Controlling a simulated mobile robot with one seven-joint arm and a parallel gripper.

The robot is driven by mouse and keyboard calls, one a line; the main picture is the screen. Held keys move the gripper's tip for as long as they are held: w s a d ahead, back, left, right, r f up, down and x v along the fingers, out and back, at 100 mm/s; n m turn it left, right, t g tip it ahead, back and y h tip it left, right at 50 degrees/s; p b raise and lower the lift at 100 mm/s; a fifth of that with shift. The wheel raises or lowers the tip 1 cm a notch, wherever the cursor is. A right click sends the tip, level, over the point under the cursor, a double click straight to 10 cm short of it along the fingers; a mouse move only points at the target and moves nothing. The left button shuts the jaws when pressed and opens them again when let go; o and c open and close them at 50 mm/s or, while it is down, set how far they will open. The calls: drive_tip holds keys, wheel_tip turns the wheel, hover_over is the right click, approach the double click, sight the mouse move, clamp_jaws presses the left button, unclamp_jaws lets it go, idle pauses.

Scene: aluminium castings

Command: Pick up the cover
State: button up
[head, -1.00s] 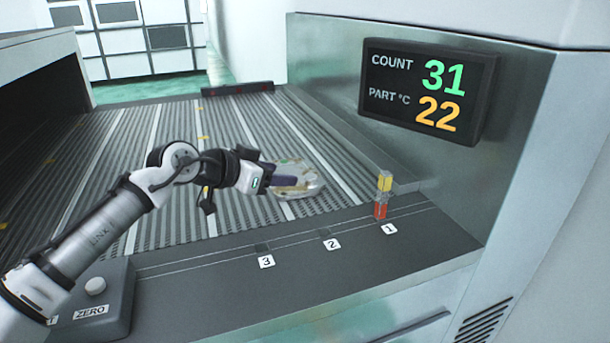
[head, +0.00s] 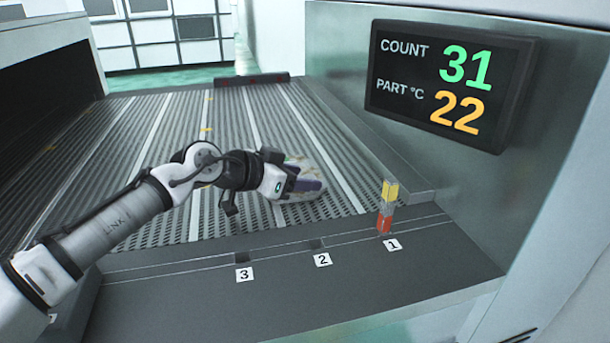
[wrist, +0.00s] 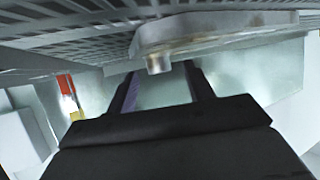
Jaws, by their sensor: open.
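The cover, a pale grey metal casting with brownish stains (head: 308,164), lies on the ribbed conveyor belt, partly hidden behind my gripper (head: 304,184). In the wrist view the cover (wrist: 220,32) fills the upper right, with a short round boss on it. My gripper (wrist: 163,85) is open there, its two fingers apart with nothing clearly between them. The boss appears near the fingertips. I cannot tell whether the fingers touch the cover.
A red and yellow marker block (head: 388,207) stands upright at slot 1 on the dark front ledge (head: 200,295). Slots 2 and 3 look empty. A side rail (head: 365,145) and a metal wall with the display (head: 450,85) bound the belt's right side.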

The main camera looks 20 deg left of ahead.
drive_tip(key=shift+w+d+f, duration=0.15)
drive_tip(key=shift+w, duration=0.1)
drive_tip(key=shift+s, duration=0.1)
drive_tip(key=shift+c, duration=0.5)
drive_tip(key=c, duration=1)
clamp_jaws()
